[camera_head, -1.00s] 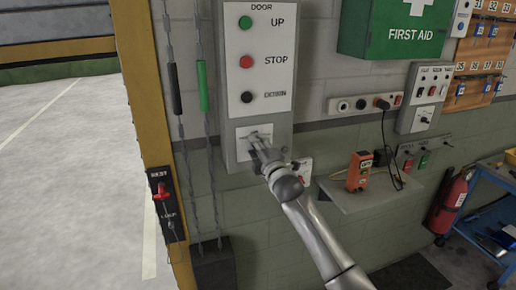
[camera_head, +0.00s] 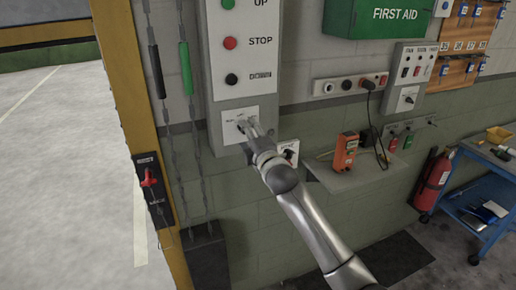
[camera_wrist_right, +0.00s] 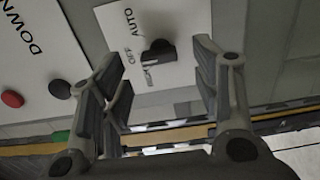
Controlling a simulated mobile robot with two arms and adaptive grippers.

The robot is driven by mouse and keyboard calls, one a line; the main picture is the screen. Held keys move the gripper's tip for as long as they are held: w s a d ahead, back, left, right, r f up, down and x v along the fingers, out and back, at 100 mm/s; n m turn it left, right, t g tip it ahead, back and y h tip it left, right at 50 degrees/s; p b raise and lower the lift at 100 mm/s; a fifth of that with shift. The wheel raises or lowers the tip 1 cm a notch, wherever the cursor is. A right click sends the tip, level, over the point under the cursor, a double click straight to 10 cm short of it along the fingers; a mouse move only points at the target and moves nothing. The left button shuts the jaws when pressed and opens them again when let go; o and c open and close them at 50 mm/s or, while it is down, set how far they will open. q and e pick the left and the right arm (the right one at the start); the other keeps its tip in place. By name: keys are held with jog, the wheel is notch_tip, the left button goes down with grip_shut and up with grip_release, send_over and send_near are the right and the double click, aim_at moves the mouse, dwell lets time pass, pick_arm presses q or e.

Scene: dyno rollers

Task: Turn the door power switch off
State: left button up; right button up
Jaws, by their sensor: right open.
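A white switch plate (camera_head: 229,131) with a black rotary knob (camera_head: 241,127) sits at the bottom of the grey door control panel (camera_head: 216,99). In the right wrist view the knob (camera_wrist_right: 158,52) shows beside the labels OFF and AUTO; a third label is partly hidden, and the knob's exact setting is hard to read. My right gripper (camera_head: 252,127) is at the plate, close to the knob. In the wrist view its open fingers (camera_wrist_right: 160,65) stand on either side of the knob, with no clear contact. My left gripper is not in view.
Stop (camera_head: 230,43) and down (camera_head: 231,79) buttons sit above the plate. Chains hang to the left, beside a yellow post with a red lever (camera_head: 149,177). A small switch box (camera_head: 291,149) is right of my gripper, above a shelf (camera_head: 350,178).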

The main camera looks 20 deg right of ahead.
jog(key=s, duration=0.8)
jog(key=shift+s+d, duration=0.15)
jog(key=shift+s, duration=0.05)
